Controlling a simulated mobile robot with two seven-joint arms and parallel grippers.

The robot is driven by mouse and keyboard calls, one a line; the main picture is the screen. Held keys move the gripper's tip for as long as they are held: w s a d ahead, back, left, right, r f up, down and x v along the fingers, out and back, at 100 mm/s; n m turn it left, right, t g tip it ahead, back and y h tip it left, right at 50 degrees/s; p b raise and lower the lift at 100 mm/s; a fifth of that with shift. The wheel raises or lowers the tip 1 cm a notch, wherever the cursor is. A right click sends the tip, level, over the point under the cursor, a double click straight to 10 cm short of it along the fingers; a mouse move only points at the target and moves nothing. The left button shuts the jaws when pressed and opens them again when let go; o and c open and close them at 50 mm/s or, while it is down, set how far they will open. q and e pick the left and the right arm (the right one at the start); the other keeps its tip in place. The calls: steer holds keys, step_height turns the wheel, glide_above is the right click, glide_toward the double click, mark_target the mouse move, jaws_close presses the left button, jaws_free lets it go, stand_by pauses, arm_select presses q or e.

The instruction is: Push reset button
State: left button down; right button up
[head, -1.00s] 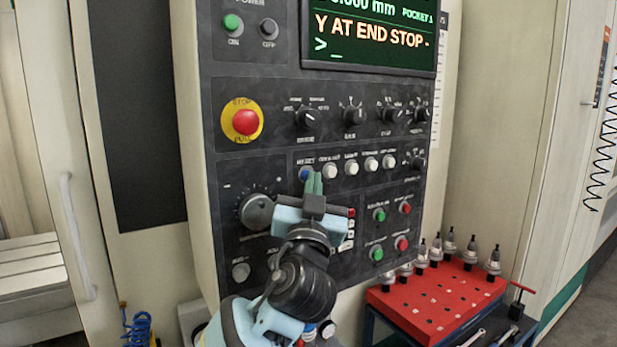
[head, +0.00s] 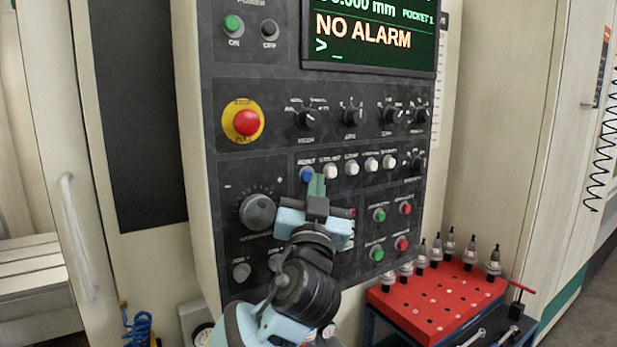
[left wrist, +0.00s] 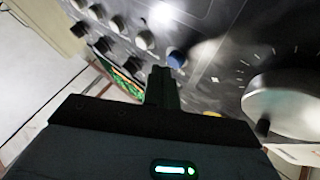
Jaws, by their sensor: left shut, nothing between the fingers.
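The blue reset button (head: 306,174) is at the left end of a row of buttons on the dark control panel (head: 270,90). It also shows in the left wrist view (left wrist: 177,59), beyond the fingertips. My left gripper (head: 317,184) is shut and empty. Its greenish fingers are just below and right of the blue button in the head view, and a small gap seems to show between them and the button. The fingers also show in the left wrist view (left wrist: 161,86). The screen (head: 370,38) reads "NO ALARM". My right gripper is not in view.
White buttons (head: 351,168) continue the row to the right. A red stop button (head: 246,122) on a yellow ring and a large dial (head: 257,212) are on the left. A red tool rack (head: 440,300) with several tool holders stands at lower right.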

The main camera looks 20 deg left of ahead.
arm_select(q)
steer(key=shift+s+d, duration=0.15)
steer(key=shift+s, duration=0.05)
steer(key=s+d, duration=0.1)
steer(key=d, duration=0.1)
steer(key=s+d, duration=0.2)
stand_by(0.6)
stand_by(0.6)
steer(key=s+a+f+m+g+h, duration=0.1)
steer(key=s+f+m+g+h, duration=0.2)
steer(key=f, duration=1.6)
steer(key=s+a+f+m+g+h, duration=0.1)
steer(key=s+f+g+h, duration=0.2)
steer(key=f, duration=1.6)
steer(key=s+a+f+g, duration=0.2)
steer(key=s+f+g, duration=0.1)
steer(key=s+f, duration=0.8)
steer(key=s+a+f+n+g+h, duration=0.1)
steer(key=s+f+g, duration=0.3)
steer(key=s+f, duration=0.7)
steer(key=s+a, duration=0.1)
steer(key=s, duration=0.2)
steer(key=shift+s+f+n+h, duration=0.3)
steer(key=shift+f, duration=0.05)
